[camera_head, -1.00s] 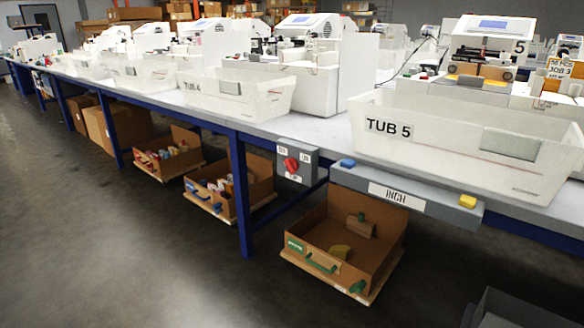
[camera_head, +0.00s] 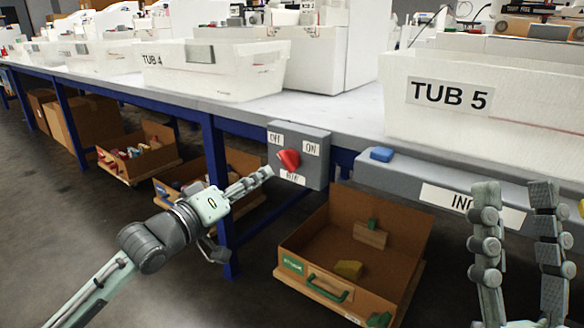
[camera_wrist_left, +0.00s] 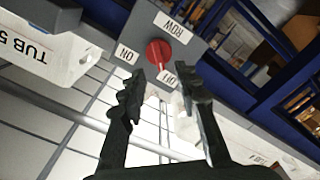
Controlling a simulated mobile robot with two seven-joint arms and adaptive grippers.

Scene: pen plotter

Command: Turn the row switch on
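The row switch is a red knob (camera_head: 289,160) on a grey box (camera_head: 316,160) at the table's front edge, with labels OFF at upper left, ON at upper right and ROW below. The knob also shows in the left wrist view (camera_wrist_left: 158,53), its lower end towards the OFF label (camera_wrist_left: 168,75). My left gripper (camera_head: 268,173) reaches in from the left, its tips close to the box at knob height. In the left wrist view its fingers (camera_wrist_left: 163,82) are spread and empty, pointing at the knob without visible contact. My right gripper (camera_head: 515,190) is open and empty at lower right.
A grey ledge (camera_head: 395,185) with a blue block (camera_head: 382,154) juts out right of the box. An open cardboard drawer (camera_head: 415,270) stands below. Tub 5 (camera_head: 480,125) sits on the table. A blue table leg (camera_head: 222,245) stands behind my left arm.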

